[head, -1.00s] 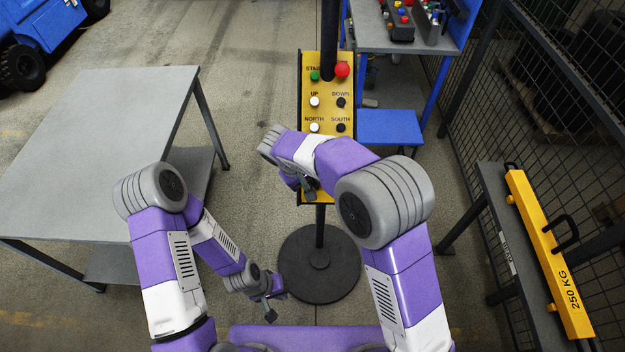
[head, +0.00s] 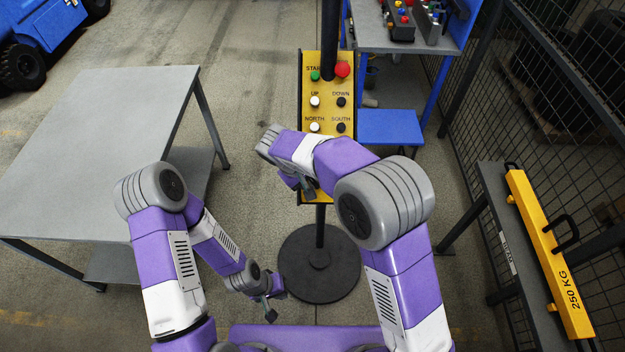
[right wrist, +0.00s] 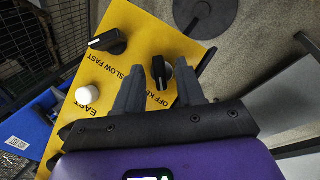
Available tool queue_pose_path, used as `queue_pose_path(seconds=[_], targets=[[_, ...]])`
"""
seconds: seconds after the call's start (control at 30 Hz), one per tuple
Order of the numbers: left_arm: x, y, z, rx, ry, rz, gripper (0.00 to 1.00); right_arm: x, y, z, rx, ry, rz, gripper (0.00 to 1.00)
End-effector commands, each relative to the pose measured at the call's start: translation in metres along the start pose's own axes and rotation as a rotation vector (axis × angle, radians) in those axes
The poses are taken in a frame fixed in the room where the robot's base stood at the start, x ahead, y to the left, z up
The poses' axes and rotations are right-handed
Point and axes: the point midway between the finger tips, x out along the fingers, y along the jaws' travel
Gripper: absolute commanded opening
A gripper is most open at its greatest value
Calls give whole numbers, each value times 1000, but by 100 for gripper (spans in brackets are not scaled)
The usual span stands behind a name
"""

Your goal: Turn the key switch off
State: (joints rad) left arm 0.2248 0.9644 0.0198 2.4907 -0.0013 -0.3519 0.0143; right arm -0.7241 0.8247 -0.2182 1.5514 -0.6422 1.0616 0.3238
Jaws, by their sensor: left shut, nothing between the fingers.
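The yellow control panel (head: 322,88) stands on a post with a round black base, and its lower half is hidden behind my right arm in the head view. In the right wrist view the black key switch knob (right wrist: 160,70) sits on the panel beside the "OFF KEY" label. My right gripper (right wrist: 158,76) is open, with one finger on each side of the knob in the picture. I cannot tell whether either finger touches it. In the head view the right fingers are small near the panel's lower part. My left gripper (head: 270,312) is shut and empty, low left of the base.
A black SLOW/FAST selector (right wrist: 108,42) and a white EAST button (right wrist: 87,95) are near the key switch. A grey table (head: 95,150) stands at left. A yellow 250 KG bar (head: 548,250) lies on a stand at right by a mesh fence.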

Motion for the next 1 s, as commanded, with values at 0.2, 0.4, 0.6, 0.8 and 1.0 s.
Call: queue_pose_path(seconds=[0.2,0.4,0.6,0.8,1.0], targets=[[0,0,0,0,0,0,0,-37,0,-1,-1,5,0,38],[0,0,0,0,0,0,0,-64,0,0,0,3,0,38],[0,0,0,0,0,0,0,-71,0,0,-1,0,0,38],[0,0,0,0,0,0,0,-71,0,0,-1,0,0,38],[0,0,0,0,0,0,0,-71,0,0,-1,0,0,38]])
